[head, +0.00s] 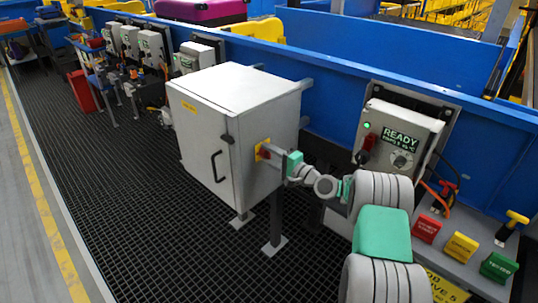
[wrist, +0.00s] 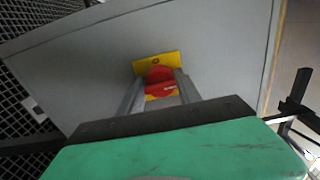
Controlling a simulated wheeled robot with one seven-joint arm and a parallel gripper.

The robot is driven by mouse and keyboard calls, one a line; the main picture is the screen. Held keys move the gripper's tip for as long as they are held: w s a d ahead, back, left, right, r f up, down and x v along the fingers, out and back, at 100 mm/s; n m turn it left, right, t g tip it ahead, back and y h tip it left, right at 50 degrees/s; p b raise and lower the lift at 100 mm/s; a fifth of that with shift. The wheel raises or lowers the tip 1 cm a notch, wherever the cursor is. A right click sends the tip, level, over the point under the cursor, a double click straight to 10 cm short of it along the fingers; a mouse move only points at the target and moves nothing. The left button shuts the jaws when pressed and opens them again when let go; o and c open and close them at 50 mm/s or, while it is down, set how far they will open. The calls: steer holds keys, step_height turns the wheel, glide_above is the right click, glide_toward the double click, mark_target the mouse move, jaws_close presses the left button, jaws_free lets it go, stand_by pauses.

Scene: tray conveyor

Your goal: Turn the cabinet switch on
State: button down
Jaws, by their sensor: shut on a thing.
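A grey-white cabinet (head: 205,140) stands on legs on the dark grid floor, with a black handle on its front door. On its right side face is the switch, a red rotary knob (head: 265,152) on a yellow plate. In the wrist view the red knob (wrist: 160,80) sits between the two fingers of my gripper (wrist: 162,90), which is shut on it. The yellow plate (wrist: 150,64) shows behind and above the knob. A small "O" mark shows on the plate; any other marking is hidden. In the head view my green-grey arm reaches in from the lower right.
A blue conveyor wall (head: 330,45) runs behind the cabinet. A control box marked READY (head: 398,138) with a green light hangs on it to the right. Red, yellow and green blocks (head: 461,246) sit on a ledge at lower right. Open grid floor (head: 130,210) lies left of the cabinet.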

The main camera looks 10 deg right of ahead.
steer(key=c, duration=0.8)
jaws_free()
steer(key=v, duration=0.8)
steer(key=shift+a, duration=0.1)
steer(key=s+a+r+n+g+h+p, duration=0.3)
steer(key=s+a+r+n+g+p, duration=0.4)
steer(key=a+r, duration=0.25)
steer(key=s+d+r+n+g+h+p, duration=0.1)
steer(key=s+r+h+p, duration=0.1)
steer(key=s, duration=0.6)
steer(key=s+d+r+n+g+h+p, duration=0.1)
steer(key=s+d+r+g+h+p, duration=0.1)
steer(key=s, duration=0.7)
steer(key=s+d+r+n+g+h+p, duration=0.1)
steer(key=s+d+r+n+h+p, duration=0.1)
steer(key=s, duration=0.7)
steer(key=shift+s+r+h+p, duration=0.1)
steer(key=shift+r+h+p, duration=0.6)
steer(key=shift+p, duration=0.5)
